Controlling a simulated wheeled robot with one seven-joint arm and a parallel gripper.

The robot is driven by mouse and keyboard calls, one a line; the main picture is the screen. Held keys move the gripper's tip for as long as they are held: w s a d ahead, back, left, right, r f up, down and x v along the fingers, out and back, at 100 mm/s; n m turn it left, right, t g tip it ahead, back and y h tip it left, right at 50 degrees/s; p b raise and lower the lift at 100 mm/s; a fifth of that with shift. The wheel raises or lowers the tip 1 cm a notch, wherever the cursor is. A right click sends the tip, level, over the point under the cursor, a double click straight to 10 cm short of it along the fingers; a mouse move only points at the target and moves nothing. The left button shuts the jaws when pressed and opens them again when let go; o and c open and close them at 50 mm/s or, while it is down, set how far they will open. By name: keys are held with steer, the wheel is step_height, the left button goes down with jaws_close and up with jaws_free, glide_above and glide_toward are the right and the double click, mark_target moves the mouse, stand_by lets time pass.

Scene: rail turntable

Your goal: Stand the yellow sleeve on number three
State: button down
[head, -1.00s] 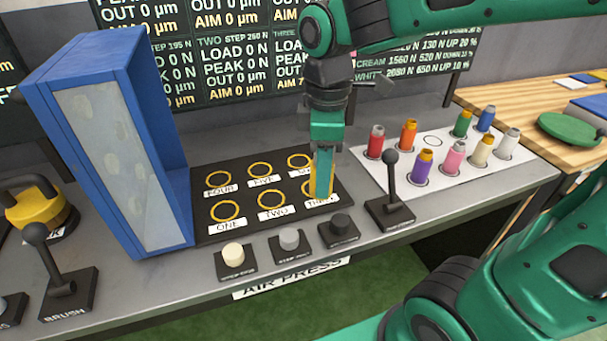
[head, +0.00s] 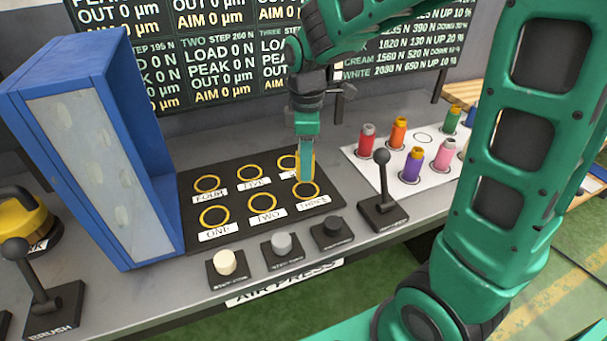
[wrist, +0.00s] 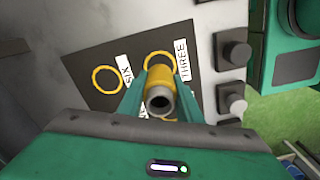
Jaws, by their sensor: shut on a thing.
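My gripper (head: 306,178) is shut on the yellow sleeve (wrist: 161,84), with its fingers pointing down at the black mat. In the wrist view the sleeve is between the fingers, its grey open end toward the camera. In the head view the fingers mostly hide the sleeve. The yellow ring of number three (head: 312,194) is just below the fingertips. It also shows in the wrist view (wrist: 160,54), partly behind the sleeve. Whether the sleeve's lower end touches the mat cannot be told.
Ring six (wrist: 107,80) is close beside. A row of knobs (head: 282,246) and a lever (head: 382,185) stand in front and to the right. Several coloured sleeves stand on a white card (head: 395,180) at right. A blue frame (head: 150,150) stands left of the mat.

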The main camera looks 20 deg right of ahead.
steer(key=shift+f, duration=2.05)
steer(key=shift+f, duration=0.1)
steer(key=c, duration=1.3)
jaws_free()
step_height(320, 180, up, 12)
steer(key=shift+r, duration=0.15)
